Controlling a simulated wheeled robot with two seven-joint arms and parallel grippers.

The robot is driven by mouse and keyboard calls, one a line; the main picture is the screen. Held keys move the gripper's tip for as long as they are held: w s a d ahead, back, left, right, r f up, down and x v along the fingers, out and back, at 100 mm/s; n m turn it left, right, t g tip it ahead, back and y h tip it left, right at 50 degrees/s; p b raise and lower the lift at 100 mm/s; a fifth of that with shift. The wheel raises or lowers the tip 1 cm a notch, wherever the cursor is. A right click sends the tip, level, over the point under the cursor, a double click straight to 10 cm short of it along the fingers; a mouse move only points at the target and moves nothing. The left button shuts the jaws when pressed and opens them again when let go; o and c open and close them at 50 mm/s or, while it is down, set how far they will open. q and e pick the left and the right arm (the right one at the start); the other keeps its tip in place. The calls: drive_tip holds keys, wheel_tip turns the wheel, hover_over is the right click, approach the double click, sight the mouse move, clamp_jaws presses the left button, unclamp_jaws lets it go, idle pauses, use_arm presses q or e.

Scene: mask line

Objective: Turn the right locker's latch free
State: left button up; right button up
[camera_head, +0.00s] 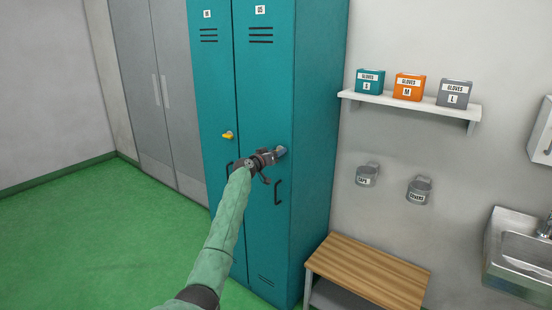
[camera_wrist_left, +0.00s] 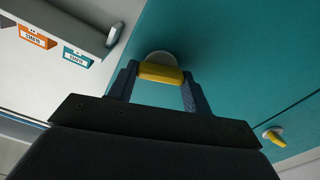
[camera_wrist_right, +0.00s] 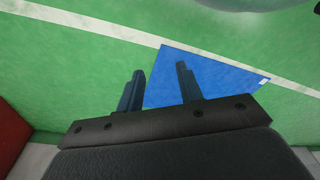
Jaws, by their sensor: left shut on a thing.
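The right locker (camera_head: 263,90) is a teal door with vents, a number plate and a dark handle. Its yellow latch shows in the left wrist view (camera_wrist_left: 161,72), on a round pale base against the teal door. My left gripper (camera_head: 279,153) is at this latch and shut on it, one finger on each side. In the head view the gripper hides the latch. The left locker's yellow latch (camera_head: 228,135) is free of any gripper and also shows in the left wrist view (camera_wrist_left: 273,136). My right gripper (camera_wrist_right: 160,85) is open and empty above the floor.
A shelf (camera_head: 410,104) with glove boxes is on the wall right of the lockers, above two labelled wall holders. A wooden bench (camera_head: 370,270) stands below, near a sink (camera_head: 520,262). A blue floor patch (camera_wrist_right: 205,75) lies under my right gripper. Green floor is clear at left.

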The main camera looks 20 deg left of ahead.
use_arm(q)
drive_tip(key=shift+a+f+n, duration=0.1)
drive_tip(key=shift+n, duration=3.5)
drive_tip(key=shift+a+f+n, duration=0.1)
drive_tip(key=shift+n, duration=3.5)
drive_tip(key=o, duration=0.8)
drive_tip(key=shift+o, duration=0.9)
drive_tip(key=shift+a, duration=0.1)
use_arm(e)
drive_tip(key=shift+w+a+r, duration=0.2)
drive_tip(key=shift+a+r, duration=0.05)
drive_tip(key=shift+r, duration=0.35)
drive_tip(key=shift+w+a+r, duration=0.2)
drive_tip(key=shift+a+r, duration=0.05)
drive_tip(key=shift+r, duration=0.3)
